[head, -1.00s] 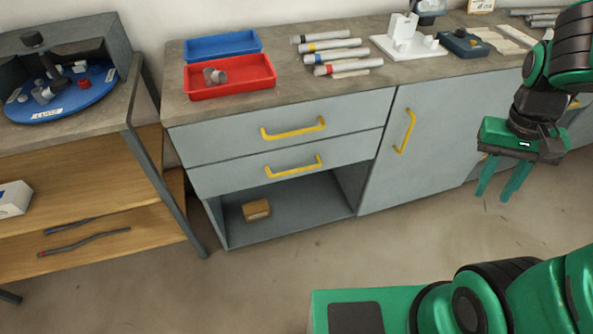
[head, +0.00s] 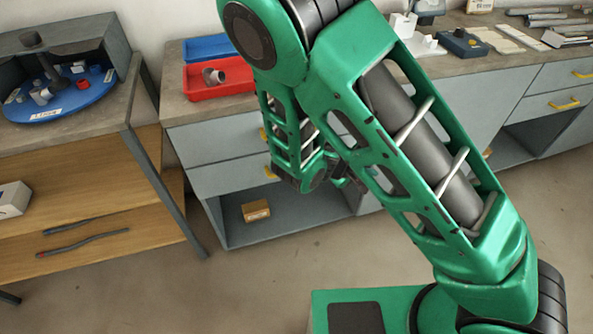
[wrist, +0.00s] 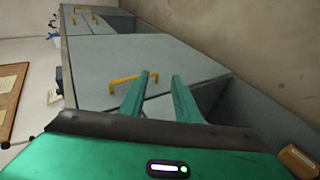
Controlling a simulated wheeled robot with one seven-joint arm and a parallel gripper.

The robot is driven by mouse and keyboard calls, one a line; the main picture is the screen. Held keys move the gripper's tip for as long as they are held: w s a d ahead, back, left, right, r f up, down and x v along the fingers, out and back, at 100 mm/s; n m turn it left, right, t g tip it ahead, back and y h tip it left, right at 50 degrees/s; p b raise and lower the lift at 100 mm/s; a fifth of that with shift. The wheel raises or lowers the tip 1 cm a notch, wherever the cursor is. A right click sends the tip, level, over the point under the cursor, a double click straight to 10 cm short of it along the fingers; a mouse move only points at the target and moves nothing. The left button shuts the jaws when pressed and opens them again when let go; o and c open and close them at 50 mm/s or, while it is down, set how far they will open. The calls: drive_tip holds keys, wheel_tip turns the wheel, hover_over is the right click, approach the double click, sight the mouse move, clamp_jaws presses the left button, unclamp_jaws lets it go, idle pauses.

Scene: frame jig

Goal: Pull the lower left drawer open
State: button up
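The lower left drawer (head: 225,180) is a grey front under the upper left drawer (head: 215,140), above an open compartment. It looks shut. Only the left end of its yellow handle (head: 270,172) shows in the head view; my arm covers the rest. The fingers point along the cabinet face. My gripper is mostly hidden behind my arm in the head view. I cannot make out the lower drawer's handle in the wrist view.
The cabinet door's yellow handle (wrist: 133,80) lies beyond the fingertips in the wrist view. A small brown box (head: 256,211) sits in the open compartment. A red tray (head: 205,88) and blue tray (head: 212,47) stand on top. A wooden shelf unit (head: 85,180) is left; floor in front is clear.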

drive_tip(key=a+f+n+t+y, duration=0.3)
drive_tip(key=a+n, duration=0.1)
drive_tip(key=a, duration=0.4)
drive_tip(key=s+a+f+n+t+y, duration=0.1)
drive_tip(key=a+f+n+t+y, duration=0.15)
drive_tip(key=a+n+t, duration=0.4)
drive_tip(key=a+f+n+y, duration=0.2)
drive_tip(key=a+f, duration=0.2)
drive_tip(key=a, duration=0.5)
drive_tip(key=x, duration=1)
drive_tip(key=shift+w+a, duration=0.25)
